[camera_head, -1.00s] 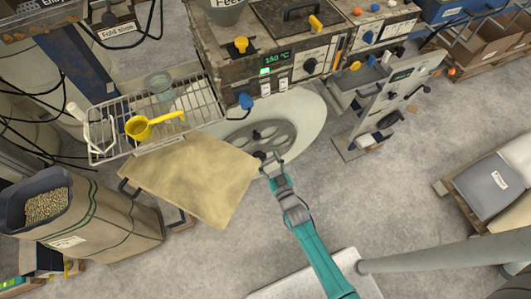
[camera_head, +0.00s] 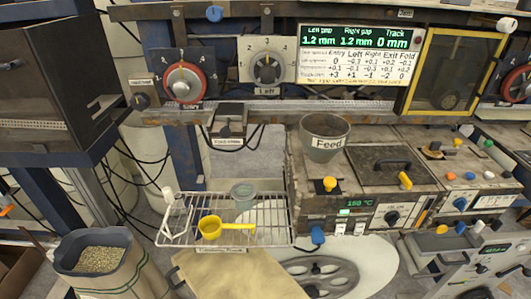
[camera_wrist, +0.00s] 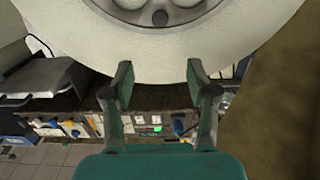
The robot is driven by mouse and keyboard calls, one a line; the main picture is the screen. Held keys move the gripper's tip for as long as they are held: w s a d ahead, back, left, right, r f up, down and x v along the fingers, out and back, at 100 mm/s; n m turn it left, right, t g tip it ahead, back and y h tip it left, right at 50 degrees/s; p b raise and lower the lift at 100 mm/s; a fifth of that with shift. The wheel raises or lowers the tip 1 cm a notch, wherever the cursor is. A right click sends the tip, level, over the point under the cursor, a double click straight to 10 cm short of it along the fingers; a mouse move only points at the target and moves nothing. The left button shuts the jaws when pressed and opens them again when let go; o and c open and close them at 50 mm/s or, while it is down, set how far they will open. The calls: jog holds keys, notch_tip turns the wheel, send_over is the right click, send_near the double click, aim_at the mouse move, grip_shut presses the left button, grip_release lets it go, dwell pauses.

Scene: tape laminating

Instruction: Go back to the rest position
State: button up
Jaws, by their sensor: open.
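My gripper (camera_wrist: 160,82) shows in the wrist view with its two fingers apart and nothing between them. A large pale disc (camera_wrist: 210,48) fills the top of that view beyond the fingertips; a dark knob (camera_wrist: 160,18) is at its upper middle. I cannot tell how far the fingers are from the disc. In the head view my gripper and arm are out of sight. There the grey handwheel (camera_head: 340,275) lies on the pale round disc (camera_head: 378,262) at the bottom, partly cut off by the edge.
A wire rack (camera_head: 270,215) holds a yellow scoop (camera_head: 211,228) and a grey-green cup (camera_head: 243,190). A brown sheet (camera_head: 225,275) hangs below it. The feed funnel (camera_head: 324,135) stands on the machine. A pellet sack (camera_head: 120,275) is at lower left. A display panel (camera_head: 358,55) is above.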

jog(key=s+r+g, duration=0.1)
jog(key=s+r, duration=0.3)
jog(key=s, duration=0.5)
jog(key=s+r, duration=0.5)
jog(key=s, duration=0.4)
jog(key=s+r+g, duration=0.1)
jog(key=s+r, duration=0.8)
jog(key=r, duration=0.4)
jog(key=shift+s+r+g, duration=0.15)
jog(key=shift+s+g, duration=0.15)
jog(key=shift+s, duration=0.05)
